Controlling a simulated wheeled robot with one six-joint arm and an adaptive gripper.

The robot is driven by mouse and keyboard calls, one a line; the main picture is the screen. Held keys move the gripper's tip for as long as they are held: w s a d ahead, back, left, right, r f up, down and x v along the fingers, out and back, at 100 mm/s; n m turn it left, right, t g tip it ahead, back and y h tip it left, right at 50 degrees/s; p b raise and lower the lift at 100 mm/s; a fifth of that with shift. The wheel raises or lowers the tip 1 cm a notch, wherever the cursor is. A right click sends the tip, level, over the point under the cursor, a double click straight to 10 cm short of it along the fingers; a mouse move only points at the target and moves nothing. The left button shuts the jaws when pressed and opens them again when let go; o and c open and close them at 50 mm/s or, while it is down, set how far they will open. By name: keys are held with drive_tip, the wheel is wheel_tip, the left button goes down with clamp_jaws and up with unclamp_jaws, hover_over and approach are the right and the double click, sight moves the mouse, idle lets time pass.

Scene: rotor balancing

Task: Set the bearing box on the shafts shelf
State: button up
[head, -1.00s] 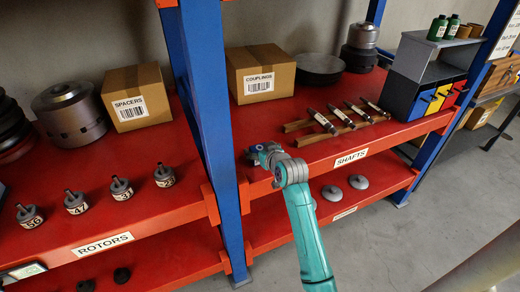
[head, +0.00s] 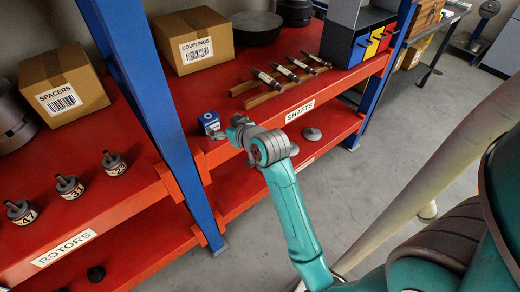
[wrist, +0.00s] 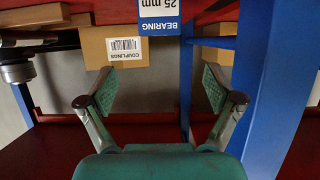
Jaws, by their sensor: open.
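The bearing box (head: 209,121) is a small blue and white box. It stands at the front left of the red shafts shelf (head: 240,98), close to the blue post. My gripper (head: 225,134) is just in front of it at the shelf edge. In the wrist view, the box (wrist: 158,22) shows its "BEARING 25 mm" label, upside down, at the top. My gripper (wrist: 158,88) is open there, with its two pads wide apart and nothing between them. The box lies beyond the fingertips, apart from them. The box's underside is hard to see.
The blue post (head: 150,110) stands close left of the box. A couplings carton (head: 193,40) is behind, and several shafts (head: 285,73) lie on a wooden rack to the right. The "SHAFTS" label (head: 300,111) is on the front edge. Bare shelf lies between box and rack.

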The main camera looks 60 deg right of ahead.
drive_tip(key=s+a+f+y, duration=0.1)
drive_tip(key=s+a+f, duration=1.1)
drive_tip(key=s+a, duration=0.45)
drive_tip(key=s+a+r+n+t+y, duration=0.1)
drive_tip(key=s+a+r, duration=0.1)
drive_tip(key=s, duration=0.9)
drive_tip(key=s+a+r+n+y, duration=0.1)
drive_tip(key=s+a, duration=0.4)
drive_tip(key=s, duration=0.6)
drive_tip(key=shift+s+r+n+t+y, duration=0.4)
drive_tip(key=shift+r+n, duration=0.2)
drive_tip(key=shift+r, duration=0.25)
drive_tip(key=shift+a, duration=0.1)
